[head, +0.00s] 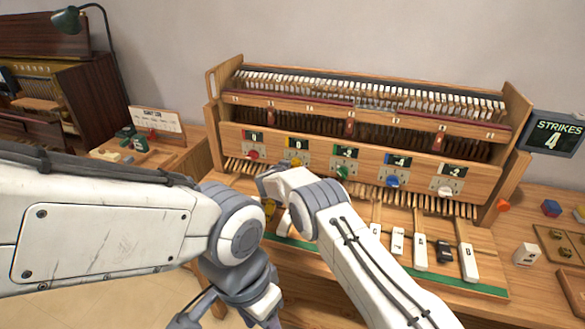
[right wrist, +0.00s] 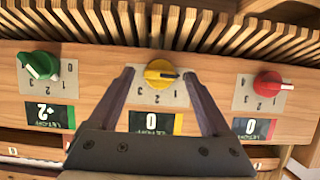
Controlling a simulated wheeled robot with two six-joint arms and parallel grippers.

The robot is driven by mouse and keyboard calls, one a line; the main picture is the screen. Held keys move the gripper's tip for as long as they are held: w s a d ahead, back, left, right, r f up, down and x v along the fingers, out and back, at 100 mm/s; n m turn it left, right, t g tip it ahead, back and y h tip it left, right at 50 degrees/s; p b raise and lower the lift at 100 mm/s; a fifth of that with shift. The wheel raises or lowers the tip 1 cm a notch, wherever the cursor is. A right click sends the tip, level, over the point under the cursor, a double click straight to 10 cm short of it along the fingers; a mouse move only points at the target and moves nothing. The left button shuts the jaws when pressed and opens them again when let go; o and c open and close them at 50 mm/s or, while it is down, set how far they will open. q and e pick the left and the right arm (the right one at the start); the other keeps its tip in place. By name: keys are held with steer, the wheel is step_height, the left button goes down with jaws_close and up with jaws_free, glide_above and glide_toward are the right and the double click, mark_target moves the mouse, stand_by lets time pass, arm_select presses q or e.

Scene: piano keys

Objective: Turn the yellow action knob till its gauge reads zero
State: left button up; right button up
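The yellow knob (head: 294,161) sits on the wooden front panel of the piano action, second from the left. Its gauge (head: 296,145) reads 0. In the right wrist view, which is upside down, the yellow knob (right wrist: 160,73) is at the middle and its gauge (right wrist: 150,122) also reads 0. My right gripper (right wrist: 159,76) is open, with one finger on each side of the yellow knob and a gap to it on both sides. In the head view my right gripper (head: 266,184) is partly hidden by its arm. My left gripper (head: 186,319) is low at the bottom edge, its fingers unclear.
A red knob (head: 252,155) and a green knob (head: 342,172) flank the yellow one. A blue knob (head: 392,181) and a white knob (head: 445,191) are farther right. Loose keys (head: 420,252) lie in front. A strikes display (head: 556,133) shows 4.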

steer(key=b+v, duration=0.2)
steer(key=v, duration=0.8)
steer(key=shift+s, duration=0.2)
steer(key=shift+r, duration=0.1)
steer(key=s+d+r+n+y, duration=0.1)
steer(key=d+r+n+y, duration=0.1)
steer(key=d+r+y, duration=0.15)
steer(key=s+d+r+n+g+y, duration=0.15)
steer(key=s+d+g, duration=0.25)
steer(key=s+d, duration=0.7)
steer(key=s+d+f+g, duration=0.2)
steer(key=s+d+g, duration=0.15)
steer(key=s, duration=0.85)
steer(key=s+d+f+g, duration=0.1)
steer(key=s+d+g, duration=0.25)
steer(key=s, duration=0.85)
steer(key=s+a+r+n+g, duration=0.1)
steer(key=s+a+r+n, duration=0.2)
steer(key=s+a, duration=0.3)
steer(key=s+a+r+n, duration=0.2)
steer(key=s+a+n, duration=0.2)
steer(key=s+a, duration=0.3)
steer(key=shift+s+a+r+g, duration=0.25)
steer(key=shift+s+r+g, duration=0.15)
